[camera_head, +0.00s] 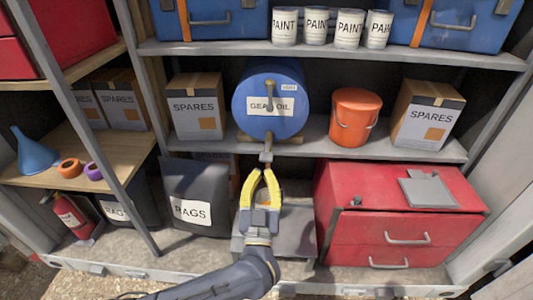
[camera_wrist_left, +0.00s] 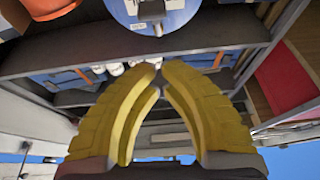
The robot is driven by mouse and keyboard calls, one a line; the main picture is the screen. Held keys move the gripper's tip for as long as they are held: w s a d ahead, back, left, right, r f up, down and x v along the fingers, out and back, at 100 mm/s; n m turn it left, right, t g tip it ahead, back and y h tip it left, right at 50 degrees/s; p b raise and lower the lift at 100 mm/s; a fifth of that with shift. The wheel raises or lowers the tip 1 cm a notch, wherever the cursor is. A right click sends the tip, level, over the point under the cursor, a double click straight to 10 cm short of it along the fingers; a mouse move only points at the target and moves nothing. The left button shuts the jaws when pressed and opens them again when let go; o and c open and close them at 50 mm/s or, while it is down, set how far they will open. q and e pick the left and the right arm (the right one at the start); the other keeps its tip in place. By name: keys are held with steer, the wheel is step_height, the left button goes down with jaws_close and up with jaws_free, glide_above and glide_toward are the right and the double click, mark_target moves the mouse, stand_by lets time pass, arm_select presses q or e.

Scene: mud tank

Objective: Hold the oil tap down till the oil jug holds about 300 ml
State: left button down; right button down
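A blue drum labelled GEAR OIL (camera_head: 257,84) lies on its side on the middle shelf, its round face towards me. Its grey tap (camera_head: 267,148) hangs from the lower front, and a grey part of it shows at the top of the left wrist view (camera_wrist_left: 151,10). My left gripper (camera_head: 265,170) is just below the tap, yellow fingers pointing up at it. In the left wrist view its fingertips (camera_wrist_left: 161,65) come together with nothing seen between them. I cannot tell if they touch the tap. I cannot make out the oil jug. My right gripper is out of view.
A grey surface (camera_head: 299,232) lies behind my left gripper, partly hidden. A red toolbox (camera_head: 402,213) stands to its right and a dark RAGS bin (camera_head: 197,190) to its left. An orange bucket (camera_head: 354,117) and SPARES boxes (camera_head: 197,107) flank the drum.

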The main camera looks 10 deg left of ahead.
arm_select(q)
steer(key=shift+s+d+r+h, duration=0.15)
steer(key=shift+s+r+h, duration=0.2)
steer(key=shift+r, duration=0.3)
step_height(320, 180, up, 3)
glide_above(265, 153)
steer(key=s, duration=0.4)
steer(key=shift+w+d+f, duration=0.3)
steer(key=shift+w+f, duration=0.2)
steer(key=shift+f, duration=1.35)
